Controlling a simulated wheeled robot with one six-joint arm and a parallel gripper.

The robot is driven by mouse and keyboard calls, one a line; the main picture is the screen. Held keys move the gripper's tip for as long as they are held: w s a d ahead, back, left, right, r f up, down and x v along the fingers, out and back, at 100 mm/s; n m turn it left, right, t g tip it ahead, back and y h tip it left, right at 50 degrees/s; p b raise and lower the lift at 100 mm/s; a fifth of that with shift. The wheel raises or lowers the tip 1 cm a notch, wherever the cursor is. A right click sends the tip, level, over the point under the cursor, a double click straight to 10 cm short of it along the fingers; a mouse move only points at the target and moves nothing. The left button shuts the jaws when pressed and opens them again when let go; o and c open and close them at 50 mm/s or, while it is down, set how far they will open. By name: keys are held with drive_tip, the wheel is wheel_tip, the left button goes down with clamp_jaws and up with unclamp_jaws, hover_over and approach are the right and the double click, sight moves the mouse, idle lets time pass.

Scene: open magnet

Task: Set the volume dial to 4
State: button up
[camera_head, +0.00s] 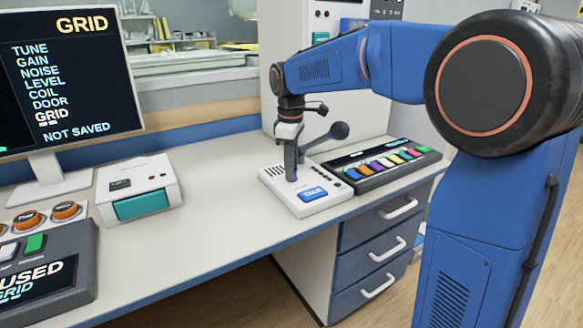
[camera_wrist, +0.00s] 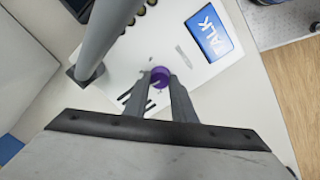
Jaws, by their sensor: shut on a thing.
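The volume dial is a small purple knob (camera_wrist: 160,77) on a white intercom panel (camera_head: 310,207). The panel also shows in the wrist view (camera_wrist: 190,45), with a blue TALK button (camera_wrist: 207,34). My gripper (camera_head: 292,178) points down over the panel. In the wrist view its two fingers (camera_wrist: 160,80) are on either side of the purple knob and shut on it. Only a sliver of purple shows in the head view. Small marks lie around the knob, but the numbers and the pointer cannot be read.
A dark microphone (camera_head: 338,131) on a grey stem rises from the panel close to my gripper. A console with coloured keys (camera_head: 385,162) stands to the right. A white box with a teal front (camera_head: 140,190), a monitor (camera_head: 68,75) and a control console (camera_head: 45,275) are left.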

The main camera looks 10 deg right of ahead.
drive_tip(key=m, duration=0.4)
drive_tip(key=shift+m, duration=1.7)
drive_tip(key=o, duration=1.1)
drive_tip(key=shift+c, duration=0.2)
wheel_tip(320, 180, up, 18)
drive_tip(key=shift+a+f, duration=0.25)
drive_tip(key=shift+a, duration=0.05)
drive_tip(key=shift+s, duration=0.15)
